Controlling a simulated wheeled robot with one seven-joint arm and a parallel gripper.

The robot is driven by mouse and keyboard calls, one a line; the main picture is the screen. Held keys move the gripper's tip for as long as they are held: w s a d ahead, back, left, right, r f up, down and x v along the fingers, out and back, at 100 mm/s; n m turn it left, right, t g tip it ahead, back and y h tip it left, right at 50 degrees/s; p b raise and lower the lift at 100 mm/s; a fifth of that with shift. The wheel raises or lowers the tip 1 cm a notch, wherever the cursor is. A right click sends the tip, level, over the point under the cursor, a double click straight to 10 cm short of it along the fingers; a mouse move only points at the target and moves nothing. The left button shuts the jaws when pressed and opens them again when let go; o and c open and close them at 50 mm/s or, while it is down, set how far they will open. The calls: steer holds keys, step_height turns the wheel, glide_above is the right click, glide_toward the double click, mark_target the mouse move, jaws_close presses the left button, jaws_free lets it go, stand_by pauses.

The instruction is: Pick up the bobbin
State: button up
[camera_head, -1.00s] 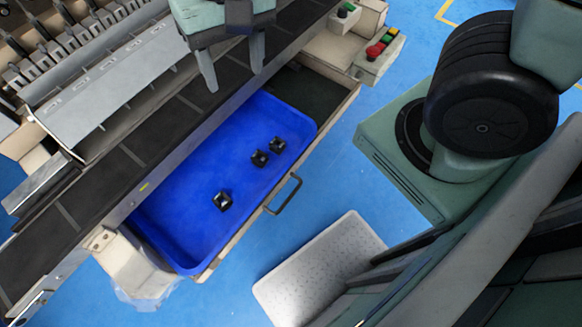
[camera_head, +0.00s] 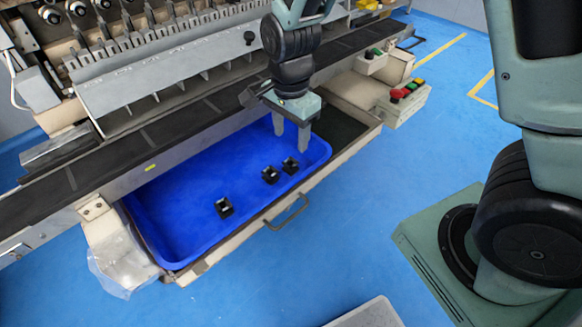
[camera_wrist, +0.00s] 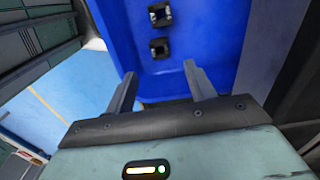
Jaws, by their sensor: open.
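Three small black bobbins lie apart from the gripper in a blue tray (camera_head: 180,235). In the head view one bobbin (camera_head: 223,207) lies left of the other two, a middle bobbin (camera_head: 270,175) and a right bobbin (camera_head: 290,166) close together. My gripper (camera_head: 291,138) points down above the tray's right part, its fingers parted with nothing between them. It is nearest the right bobbin. In the wrist view the open fingers (camera_wrist: 160,88) show with two bobbins, one (camera_wrist: 159,47) nearer and one (camera_wrist: 160,15) farther, beyond the fingertips.
The tray sits in a pulled-out drawer with a metal handle (camera_head: 287,212). A dark conveyor belt (camera_head: 130,143) and the coil winder run behind it. A button box (camera_head: 402,100) stands to the right.

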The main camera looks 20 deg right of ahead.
mark_target(291, 161)
step_height(291, 161, down, 9)
steer(key=shift+r, duration=0.1)
stand_by(0.4)
steer(key=shift+c, duration=0.3)
steer(key=c, duration=1)
